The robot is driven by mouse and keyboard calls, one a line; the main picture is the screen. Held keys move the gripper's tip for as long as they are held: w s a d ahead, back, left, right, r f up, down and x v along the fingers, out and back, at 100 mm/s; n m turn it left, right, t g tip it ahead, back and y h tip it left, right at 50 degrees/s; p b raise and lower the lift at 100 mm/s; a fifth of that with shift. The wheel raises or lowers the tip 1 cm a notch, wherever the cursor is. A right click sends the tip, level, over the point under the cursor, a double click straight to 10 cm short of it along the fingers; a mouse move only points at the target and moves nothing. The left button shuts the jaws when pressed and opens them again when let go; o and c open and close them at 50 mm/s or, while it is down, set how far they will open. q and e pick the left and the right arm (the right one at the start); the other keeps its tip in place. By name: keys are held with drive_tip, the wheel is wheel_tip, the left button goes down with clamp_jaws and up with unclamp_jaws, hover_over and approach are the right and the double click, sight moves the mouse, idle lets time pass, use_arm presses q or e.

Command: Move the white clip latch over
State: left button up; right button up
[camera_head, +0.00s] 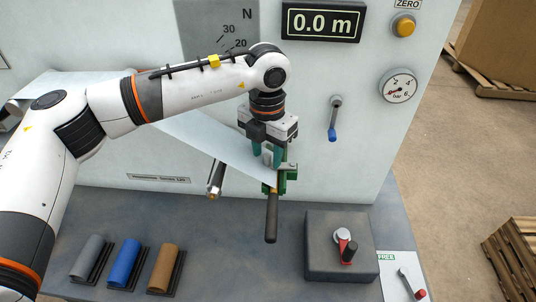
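My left gripper (266,154) points down in front of the machine, its two green fingertips apart. A small pale piece shows between the fingertips; I cannot tell whether it is the white clip latch or whether they touch it. Right beside and below the fingers is a green clamp (291,174) with a black handle (271,217) hanging down. A white sheet (215,143) runs from the left to the clamp, partly hidden by my arm. A pale lever with a red end (411,284) lies on a plate marked FREE at the lower right. My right gripper is out of view.
A dark block (342,262) with a red and black knob stands right of the clamp. Grey, blue (125,262) and brown rolls lie in holders at the lower left. A metal roller (215,180) sticks out left of the clamp. A blue-tipped lever (333,119) hangs on the panel.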

use_arm(q)
drive_tip(key=shift+r+p, duration=1.25)
drive_tip(key=shift+r, duration=1.75)
